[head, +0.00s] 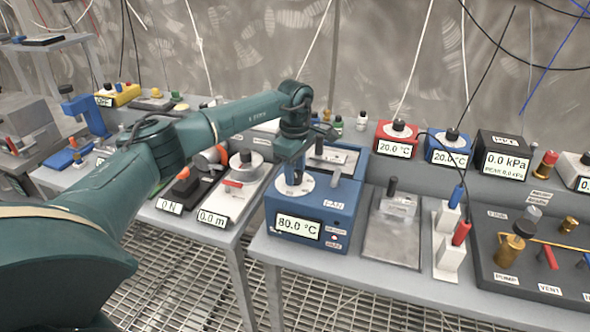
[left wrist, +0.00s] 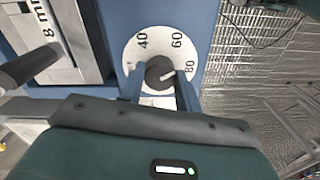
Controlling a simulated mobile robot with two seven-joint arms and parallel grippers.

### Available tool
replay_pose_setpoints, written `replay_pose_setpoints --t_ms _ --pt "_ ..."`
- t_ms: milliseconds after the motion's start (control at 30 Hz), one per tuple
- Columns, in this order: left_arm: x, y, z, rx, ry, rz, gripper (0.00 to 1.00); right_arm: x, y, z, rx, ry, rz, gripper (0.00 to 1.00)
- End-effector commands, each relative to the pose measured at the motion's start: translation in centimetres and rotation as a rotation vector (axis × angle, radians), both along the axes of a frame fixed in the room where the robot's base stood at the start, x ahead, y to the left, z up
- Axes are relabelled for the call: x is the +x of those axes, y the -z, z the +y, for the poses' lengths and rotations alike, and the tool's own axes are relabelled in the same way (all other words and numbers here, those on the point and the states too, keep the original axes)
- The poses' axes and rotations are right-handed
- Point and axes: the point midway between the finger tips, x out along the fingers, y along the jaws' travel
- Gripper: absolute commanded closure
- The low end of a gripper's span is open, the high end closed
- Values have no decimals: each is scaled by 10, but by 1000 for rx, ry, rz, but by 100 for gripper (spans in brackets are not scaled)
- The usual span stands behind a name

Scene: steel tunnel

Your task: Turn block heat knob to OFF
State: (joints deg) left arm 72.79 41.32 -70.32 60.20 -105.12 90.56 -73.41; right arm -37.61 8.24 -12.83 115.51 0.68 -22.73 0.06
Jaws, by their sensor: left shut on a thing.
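The blue heater block (head: 340,205) stands on the bench, and its display (head: 298,226) reads 80.0 °C. On its top is a white round dial (head: 309,181), marked 40, 60 and 80 in the left wrist view (left wrist: 133,53). A dark grey round knob (left wrist: 158,70) sits at the dial's centre, its white line pointing right towards 80. My left gripper (head: 294,177) reaches down onto the dial and is shut on the knob, one blue finger on each side. The gripper hides the knob in the head view. My right gripper is in neither view.
A metal plate (head: 393,238) and a stand with blue and red handles (head: 450,240) are right of the heater. Left of it is a white device (head: 230,193) reading 0.0 m. Red (head: 397,139) and blue (head: 449,148) boxes reading 20.0 °C stand behind.

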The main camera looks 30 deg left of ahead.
Motion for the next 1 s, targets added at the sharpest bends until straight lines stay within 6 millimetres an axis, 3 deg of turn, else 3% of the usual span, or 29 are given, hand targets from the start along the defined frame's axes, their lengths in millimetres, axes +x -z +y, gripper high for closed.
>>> replay_pose_setpoints --t_ms 1000 --pt "0 -2 1 1 -966 -2 89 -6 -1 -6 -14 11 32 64"
